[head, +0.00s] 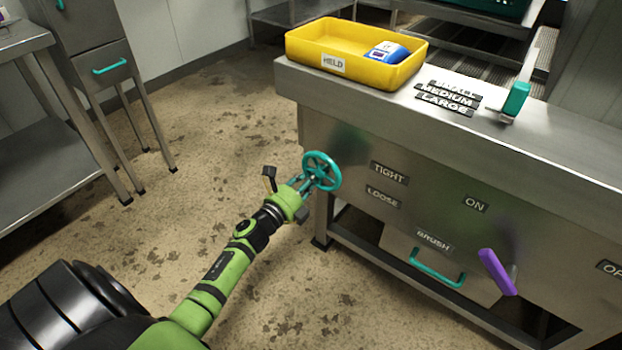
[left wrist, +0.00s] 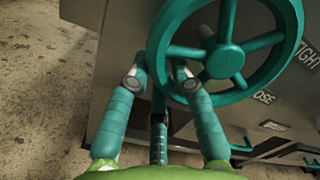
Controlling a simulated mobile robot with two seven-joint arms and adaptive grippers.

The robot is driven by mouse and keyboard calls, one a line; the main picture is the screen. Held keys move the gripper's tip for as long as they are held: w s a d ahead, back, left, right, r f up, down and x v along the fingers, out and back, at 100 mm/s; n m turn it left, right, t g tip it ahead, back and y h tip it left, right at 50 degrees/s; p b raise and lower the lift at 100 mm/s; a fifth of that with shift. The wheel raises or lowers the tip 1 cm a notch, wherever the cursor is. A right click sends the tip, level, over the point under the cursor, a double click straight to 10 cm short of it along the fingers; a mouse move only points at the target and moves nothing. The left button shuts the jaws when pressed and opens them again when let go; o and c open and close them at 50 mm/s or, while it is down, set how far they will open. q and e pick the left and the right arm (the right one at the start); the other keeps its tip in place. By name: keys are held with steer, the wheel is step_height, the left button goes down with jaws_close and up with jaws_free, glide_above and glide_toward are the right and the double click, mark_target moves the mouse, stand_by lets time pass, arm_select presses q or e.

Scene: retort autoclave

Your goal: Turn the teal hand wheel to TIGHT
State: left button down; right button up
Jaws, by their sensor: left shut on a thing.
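The teal hand wheel (head: 323,169) is on the left end of the steel cabinet's front panel, left of the TIGHT label (head: 389,173) and the LOOSE label (head: 383,197). My left gripper (head: 305,184) reaches it from the lower left and is shut on its rim. In the left wrist view, the wheel's spokes and hub (left wrist: 222,62) show large, and the fingers (left wrist: 160,80) meet the lower left part of the rim. The exact finger contact is partly hidden. My right gripper is out of view.
A purple lever (head: 497,272) and a teal drawer handle (head: 437,269) project from the front.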

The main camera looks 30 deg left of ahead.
arm_select(q)
steer(key=shift+a, duration=0.1)
steer(key=c, duration=1.3)
jaws_free()
steer(key=s, duration=0.8)
steer(key=s+a, duration=0.1)
steer(key=s, duration=0.3)
steer(key=shift+f, duration=0.25)
